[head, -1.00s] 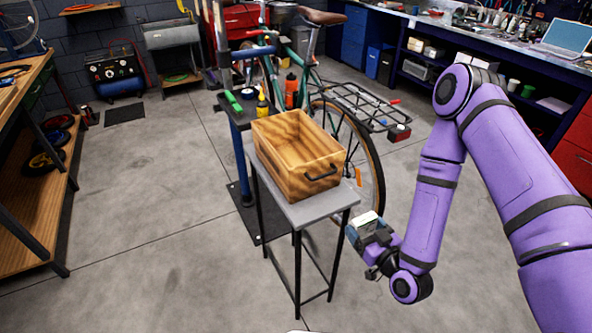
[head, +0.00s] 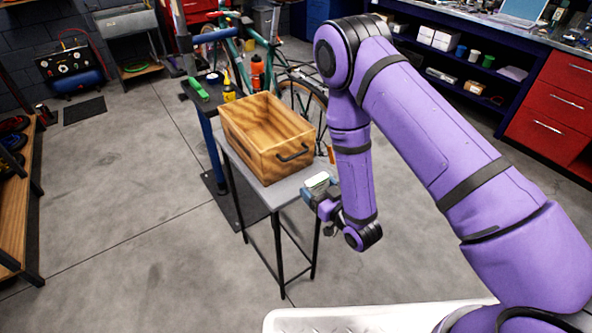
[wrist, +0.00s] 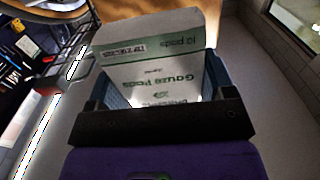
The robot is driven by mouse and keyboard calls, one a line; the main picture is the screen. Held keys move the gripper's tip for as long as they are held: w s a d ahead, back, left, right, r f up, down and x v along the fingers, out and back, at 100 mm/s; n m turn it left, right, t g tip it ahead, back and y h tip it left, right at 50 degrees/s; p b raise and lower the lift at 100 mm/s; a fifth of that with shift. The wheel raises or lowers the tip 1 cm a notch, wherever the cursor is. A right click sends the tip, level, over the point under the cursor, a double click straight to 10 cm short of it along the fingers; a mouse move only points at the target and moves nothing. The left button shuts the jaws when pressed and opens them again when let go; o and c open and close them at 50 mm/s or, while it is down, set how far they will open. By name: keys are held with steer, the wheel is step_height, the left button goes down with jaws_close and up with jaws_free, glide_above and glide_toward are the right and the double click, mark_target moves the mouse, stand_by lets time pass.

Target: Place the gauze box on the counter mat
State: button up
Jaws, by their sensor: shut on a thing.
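The gauze box (wrist: 150,75) is a white carton with green print reading "Gauze Pads" and "10 pads". My gripper (head: 318,188) is shut on it, and the carton's pale top shows between the jaws in the head view. In that view my gripper is at the right side of the small grey stand, near its front right corner. Whether the carton touches the stand cannot be told. The counter mat cannot be made out in these frames.
A wooden crate (head: 262,145) with a black handle sits on the grey stand (head: 286,192). A bike (head: 300,95) and a tool tray with bottles stand behind it. A blue workbench (head: 500,50) with red drawers (head: 555,110) is at the upper right. Open floor lies left.

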glide_toward(290, 164)
steer(key=w, duration=0.1)
steer(key=w+a+r, duration=0.1)
steer(key=w, duration=0.1)
steer(key=shift+a+r, duration=0.25)
steer(key=shift+a, duration=0.15)
steer(key=w+a, duration=0.1)
steer(key=w+f, duration=0.1)
steer(key=shift+w+a+f, duration=0.15)
steer(key=shift+w+a, duration=0.2)
steer(key=shift+a, duration=0.05)
steer(key=shift+f, duration=0.15)
steer(key=shift+f, duration=0.1)
steer(key=o, duration=0.9)
steer(key=v, duration=1.2)
steer(key=shift+r, duration=0.25)
